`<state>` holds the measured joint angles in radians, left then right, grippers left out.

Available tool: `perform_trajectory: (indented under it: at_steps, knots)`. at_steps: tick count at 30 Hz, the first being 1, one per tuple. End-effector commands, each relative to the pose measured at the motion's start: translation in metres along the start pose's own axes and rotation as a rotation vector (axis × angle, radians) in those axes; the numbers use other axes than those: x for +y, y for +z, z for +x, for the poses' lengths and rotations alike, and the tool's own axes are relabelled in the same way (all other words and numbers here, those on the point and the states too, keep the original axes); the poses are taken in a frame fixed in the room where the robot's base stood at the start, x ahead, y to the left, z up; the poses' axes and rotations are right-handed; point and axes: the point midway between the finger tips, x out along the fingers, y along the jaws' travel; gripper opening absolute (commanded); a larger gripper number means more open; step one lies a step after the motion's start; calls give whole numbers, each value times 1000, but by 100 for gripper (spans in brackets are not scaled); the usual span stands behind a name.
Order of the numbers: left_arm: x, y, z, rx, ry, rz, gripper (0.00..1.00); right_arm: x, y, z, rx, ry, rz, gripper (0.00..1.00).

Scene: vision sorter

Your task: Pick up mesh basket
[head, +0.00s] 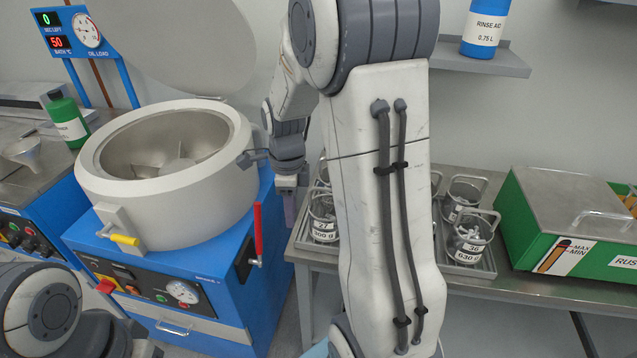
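Several small mesh baskets with wire handles and number labels stand on metal trays on the bench. A basket labelled 27, 300 g (323,222) is just left of my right arm. A basket labelled 36, 630 g (468,240) is right of the arm, with another basket (463,193) behind it. My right gripper (290,208) points down, left of basket 27 in the picture and apart from it. It is seen from the side, so its opening cannot be judged. My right arm hides the middle of the trays. Part of my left arm shows at lower left; its gripper is out of view.
A round white machine (230,185) with a raised lid stands on a blue cabinet (215,290), with a red lever (257,235). A green box (530,230) is on the bench at right. A blue rinse aid bottle (484,30) sits on a wall shelf (480,60).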

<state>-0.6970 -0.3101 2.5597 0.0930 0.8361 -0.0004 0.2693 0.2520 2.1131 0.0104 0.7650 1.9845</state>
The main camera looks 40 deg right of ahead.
Motion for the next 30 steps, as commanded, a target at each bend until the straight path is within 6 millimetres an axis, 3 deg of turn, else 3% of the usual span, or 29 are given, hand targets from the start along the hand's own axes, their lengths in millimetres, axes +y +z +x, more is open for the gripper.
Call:
perform_trajectory:
  at_steps: [1, 4, 9, 16, 23, 30]
  knots:
    - [2, -1, -27, 0, 0, 0, 50, -16, -17, -21, 6, 3, 160, 38]
    - [3, -2, -40, 0, 0, 0, 50, -35, -39, -26, 12, 2, 386, 38]
    - [3, -2, -47, -1, 0, 0, 50, -47, -55, -24, 16, 1, 555, 38]
    - [3, -2, -47, -1, 0, 0, 50, -47, -56, 12, 18, 4, 570, 38]
    - [4, -2, -49, -1, 0, 0, 50, -47, -56, 30, 16, 1, 568, 38]
    - [4, -3, -57, 0, 0, 0, 50, -47, -56, 64, 17, 3, 567, 38]
